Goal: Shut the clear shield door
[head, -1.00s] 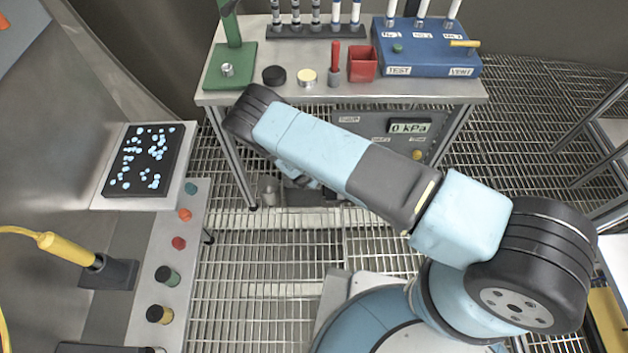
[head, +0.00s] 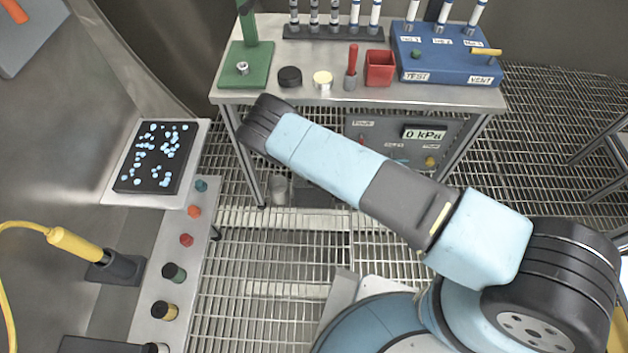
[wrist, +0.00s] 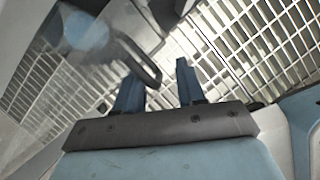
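My gripper (wrist: 160,72) shows in the wrist view with its two blue fingers apart, so it is open. A dark, curved handle bar (wrist: 141,60) reaches down from the upper left, its lower end appearing between the fingertips. I cannot tell whether it touches them. A see-through, hazy panel (wrist: 85,60) with a bluish glare, seemingly the clear shield door, covers the upper left of the wrist view, with floor grating visible through it. Its edges and hinge are unclear. In the head view I cannot make out the door, and my arm hides the gripper.
A steel bench (head: 300,98) at the back holds a green stand (head: 245,66), a red cup (head: 380,68) and a blue test box (head: 447,60). A control panel (head: 150,318) with several knobs and a yellow cable plug (head: 75,243) stand at left. Grating floor (head: 265,265) lies between.

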